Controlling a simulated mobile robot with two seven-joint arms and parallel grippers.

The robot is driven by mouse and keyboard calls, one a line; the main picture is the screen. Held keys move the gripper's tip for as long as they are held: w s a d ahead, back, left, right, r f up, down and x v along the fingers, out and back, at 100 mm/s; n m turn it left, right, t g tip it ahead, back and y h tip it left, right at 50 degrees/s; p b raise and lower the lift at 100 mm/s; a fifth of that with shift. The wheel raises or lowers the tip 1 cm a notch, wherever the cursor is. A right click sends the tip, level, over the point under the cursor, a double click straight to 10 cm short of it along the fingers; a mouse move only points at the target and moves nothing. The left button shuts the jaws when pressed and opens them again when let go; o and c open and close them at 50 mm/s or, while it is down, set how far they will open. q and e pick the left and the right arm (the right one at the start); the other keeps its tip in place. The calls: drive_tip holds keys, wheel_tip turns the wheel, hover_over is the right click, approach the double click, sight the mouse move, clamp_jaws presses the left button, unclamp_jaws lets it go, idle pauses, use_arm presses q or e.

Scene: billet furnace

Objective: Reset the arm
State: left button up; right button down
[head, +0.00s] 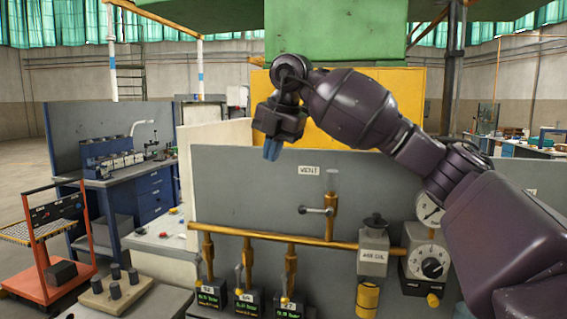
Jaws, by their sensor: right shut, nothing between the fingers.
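My right arm reaches in from the lower right, raised and bent across the upper middle of the head view. Its gripper (272,150) points down with blue fingertips together, shut and empty. It hangs in front of the upper edge of the grey panel (240,185), up and to the left of the VENT label. My left gripper is not in view.
The panel carries a brass pipe (270,238) with several valves, a vent valve (331,210), a gauge (429,209) and a dial box (430,262). An orange cart (45,275) and a blue workbench (150,195) stand left. Open floor shows at far left.

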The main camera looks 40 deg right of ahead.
drive_tip(key=shift+w+a+r, duration=0.1)
drive_tip(key=shift+a+r, duration=0.1)
drive_tip(key=shift+r, duration=0.1)
idle(0.4)
